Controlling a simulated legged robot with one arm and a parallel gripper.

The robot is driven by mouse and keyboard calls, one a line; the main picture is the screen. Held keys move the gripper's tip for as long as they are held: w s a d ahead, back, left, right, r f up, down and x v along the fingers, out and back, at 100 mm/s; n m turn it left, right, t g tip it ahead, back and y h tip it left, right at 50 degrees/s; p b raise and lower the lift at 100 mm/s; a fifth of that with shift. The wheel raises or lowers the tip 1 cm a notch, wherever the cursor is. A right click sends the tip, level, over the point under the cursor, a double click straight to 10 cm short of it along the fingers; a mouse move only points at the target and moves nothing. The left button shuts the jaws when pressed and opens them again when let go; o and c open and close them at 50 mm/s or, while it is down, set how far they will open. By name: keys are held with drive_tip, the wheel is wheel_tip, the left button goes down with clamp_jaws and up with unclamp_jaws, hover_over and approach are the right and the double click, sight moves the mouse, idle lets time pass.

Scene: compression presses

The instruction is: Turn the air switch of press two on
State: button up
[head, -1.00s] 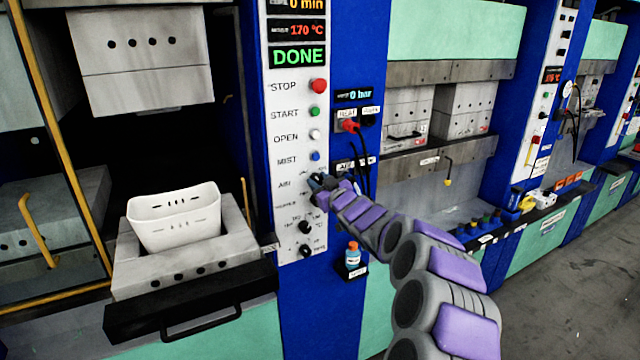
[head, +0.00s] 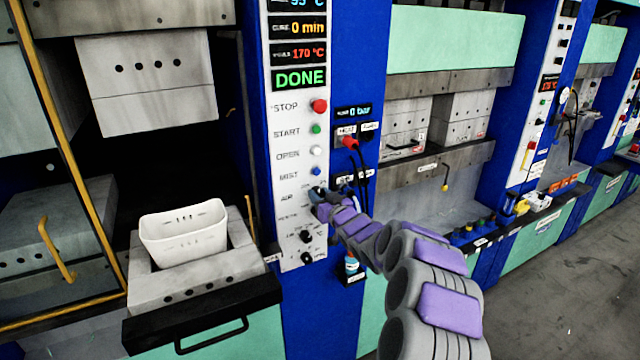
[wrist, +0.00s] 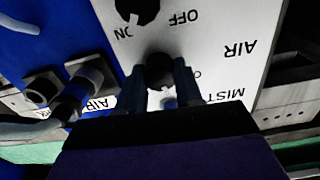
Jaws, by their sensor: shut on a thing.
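The white control panel (head: 300,140) of the near press stands in front of me, with a lit DONE display. My gripper (head: 318,197) is at its right edge, in the row labelled AIR. In the wrist view, my gripper (wrist: 160,76) has its two fingers on either side of a dark round knob, the air switch (wrist: 160,66), and is shut on it. The AIR label is upside down beside it. No press number is readable.
Another dark knob (wrist: 137,10) is close to the gripped one. A white bin (head: 186,232) sits in the open press at left. The floor (head: 570,300) is clear at right.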

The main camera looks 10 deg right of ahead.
drive_tip(key=m+p, duration=0.4)
drive_tip(key=p, duration=0.3)
drive_tip(key=shift+r+m+p, duration=0.15)
drive_tip(key=shift+m+p, duration=0.15)
drive_tip(key=shift+m, duration=0.1)
drive_tip(key=shift+f+m+p, duration=0.2)
drive_tip(key=shift+m+p, duration=1.4)
drive_tip(key=shift+m, duration=0.2)
drive_tip(key=o, duration=1)
drive_tip(key=shift+d, duration=0.15)
drive_tip(key=shift+o, duration=0.2)
drive_tip(key=b+v, duration=0.1)
drive_tip(key=v, duration=1.6)
drive_tip(key=shift+s+f, duration=0.1)
